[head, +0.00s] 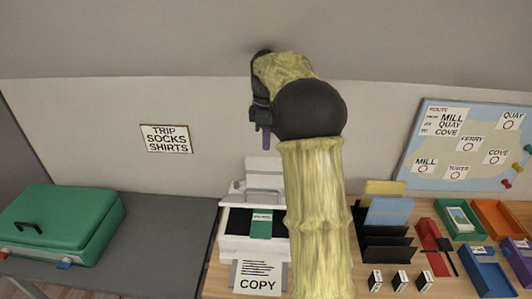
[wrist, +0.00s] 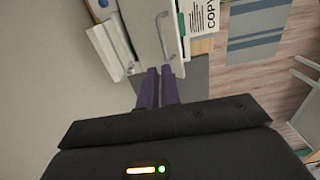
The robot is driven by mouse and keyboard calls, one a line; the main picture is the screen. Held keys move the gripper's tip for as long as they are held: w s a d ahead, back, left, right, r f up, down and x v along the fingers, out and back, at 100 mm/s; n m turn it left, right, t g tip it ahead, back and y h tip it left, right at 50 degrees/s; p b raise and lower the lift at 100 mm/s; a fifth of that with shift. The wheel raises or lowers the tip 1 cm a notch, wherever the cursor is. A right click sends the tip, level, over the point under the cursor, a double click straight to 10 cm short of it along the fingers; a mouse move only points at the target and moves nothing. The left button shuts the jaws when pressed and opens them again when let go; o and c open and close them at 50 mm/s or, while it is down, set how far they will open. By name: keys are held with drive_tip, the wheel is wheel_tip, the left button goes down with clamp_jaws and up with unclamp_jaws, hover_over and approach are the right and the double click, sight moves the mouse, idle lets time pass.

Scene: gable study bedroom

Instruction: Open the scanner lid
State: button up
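The white scanner (head: 227,245) stands on the desk, partly hidden behind my arm. Its dark bed and a green card (head: 262,226) on it show from the front. The white lid (wrist: 143,30) seems partly raised, though I cannot tell its angle. Its grey handle (head: 262,194) shows above the bed, and in the wrist view (wrist: 165,35) it lies just beyond my fingertips. My gripper (head: 266,141) hangs above and behind the scanner, near the wall, apart from the handle. In the wrist view its purple fingers (wrist: 160,71) are close together with nothing visible between them.
A COPY sheet (head: 257,280) is in front of the scanner. A green suitcase (head: 62,225) lies on the grey surface to the left. A black file rack (head: 385,247), small boxes and coloured trays (head: 488,277) fill the desk to the right. The wall is close behind.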

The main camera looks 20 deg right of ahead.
drive_tip(key=s+a+f+m, duration=0.2)
drive_tip(key=s+a+f+m+t, duration=0.1)
drive_tip(key=s+a+f+m, duration=0.1)
drive_tip(key=s+a, duration=0.1)
drive_tip(key=s+a+f+m, duration=0.2)
drive_tip(key=s+a, duration=0.1)
drive_tip(key=shift+s+a+f, duration=0.2)
drive_tip(key=shift+s+f, duration=0.05)
drive_tip(key=shift+f, duration=0.05)
clamp_jaws()
drive_tip(key=s+a+f+m+t, duration=0.1)
drive_tip(key=s+a+f+m, duration=0.1)
drive_tip(key=s, duration=0.5)
drive_tip(key=s+a+f+m, duration=0.3)
drive_tip(key=s+f+m, duration=0.1)
drive_tip(key=s, duration=0.3)
drive_tip(key=shift+a+f+t, duration=0.15)
drive_tip(key=shift+f+t, duration=0.1)
drive_tip(key=shift+t, duration=0.15)
